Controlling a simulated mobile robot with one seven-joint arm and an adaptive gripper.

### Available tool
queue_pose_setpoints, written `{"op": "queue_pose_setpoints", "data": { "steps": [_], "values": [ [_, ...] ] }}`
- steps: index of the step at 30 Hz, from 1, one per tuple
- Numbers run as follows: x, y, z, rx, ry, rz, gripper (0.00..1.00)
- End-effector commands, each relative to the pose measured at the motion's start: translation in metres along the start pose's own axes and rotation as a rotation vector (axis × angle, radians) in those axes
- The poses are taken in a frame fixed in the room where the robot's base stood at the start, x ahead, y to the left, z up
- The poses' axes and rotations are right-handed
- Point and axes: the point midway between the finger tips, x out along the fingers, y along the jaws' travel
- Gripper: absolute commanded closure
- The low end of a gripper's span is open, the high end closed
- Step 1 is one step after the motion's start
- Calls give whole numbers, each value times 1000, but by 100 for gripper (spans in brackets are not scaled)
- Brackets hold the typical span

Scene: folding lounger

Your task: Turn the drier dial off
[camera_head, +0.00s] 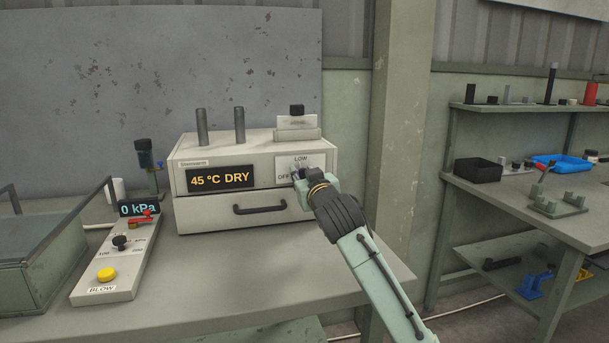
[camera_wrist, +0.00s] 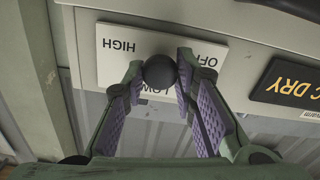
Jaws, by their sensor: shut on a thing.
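The drier (camera_head: 205,153) is a pale box on the bench with a lit display (camera_head: 219,178) reading 45 °C DRY. Its dial sits on a white plate (camera_head: 318,161) at the front right; LOW and OFF are readable there in the head view. In the wrist view the dial (camera_wrist: 160,71) is a round black knob between my fingertips, with HIGH, OFF and LOW around it, upside down. My gripper (camera_wrist: 160,65) is shut on the dial. In the head view my gripper (camera_head: 301,174) covers most of the dial. I cannot see where the dial points.
A drawer with a black handle (camera_head: 260,208) is below the display. A control box (camera_head: 119,262) with a yellow button and a 0 kPa readout stands left. Two grey posts and a small block are on top of the drier. The front bench top is clear.

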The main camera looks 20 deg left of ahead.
Motion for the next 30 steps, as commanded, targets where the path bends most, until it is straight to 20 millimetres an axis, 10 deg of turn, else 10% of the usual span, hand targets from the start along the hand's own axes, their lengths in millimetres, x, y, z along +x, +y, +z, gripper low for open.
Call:
{"op": "queue_pose_setpoints", "data": {
  "steps": [30],
  "values": [
    [0,-2,2,-688,-2,-1,100]
  ]
}}
